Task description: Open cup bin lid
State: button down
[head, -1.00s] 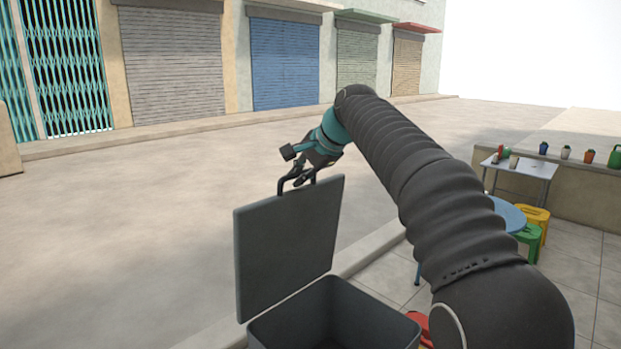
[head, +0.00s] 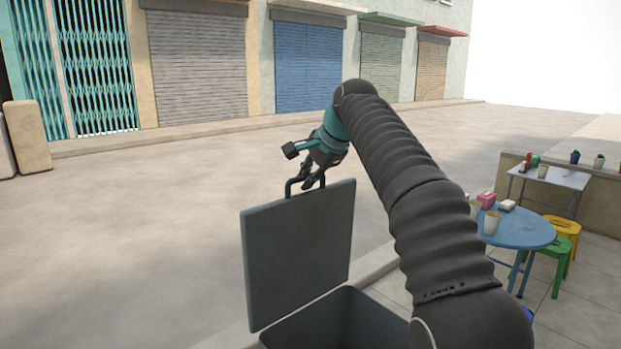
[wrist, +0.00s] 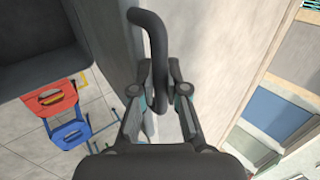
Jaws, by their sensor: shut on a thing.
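The dark grey cup bin (head: 345,322) stands at the bottom of the head view, its top uncovered. Its lid (head: 298,250) stands roughly upright at the bin's left side. A black loop handle (head: 291,186) sticks up from the lid's top edge. My gripper (head: 313,180) is at that handle, and in the wrist view my gripper (wrist: 160,88) is shut on the handle bar (wrist: 158,55). The bin's inside is only partly seen, and my arm covers its right part.
A round blue table (head: 520,232) with cups stands at the right, with a green stool (head: 553,255) and a yellow stool (head: 567,225) beside it. Red and blue stools (wrist: 62,115) show in the wrist view. The street at the left is clear.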

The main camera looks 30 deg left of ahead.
jog(key=c, duration=1.2)
grip_release()
jog(key=shift+a+f, duration=0.15)
jog(key=shift+f, duration=0.05)
jog(key=shift+r, duration=0.15)
jog(key=shift+v, duration=3.7)
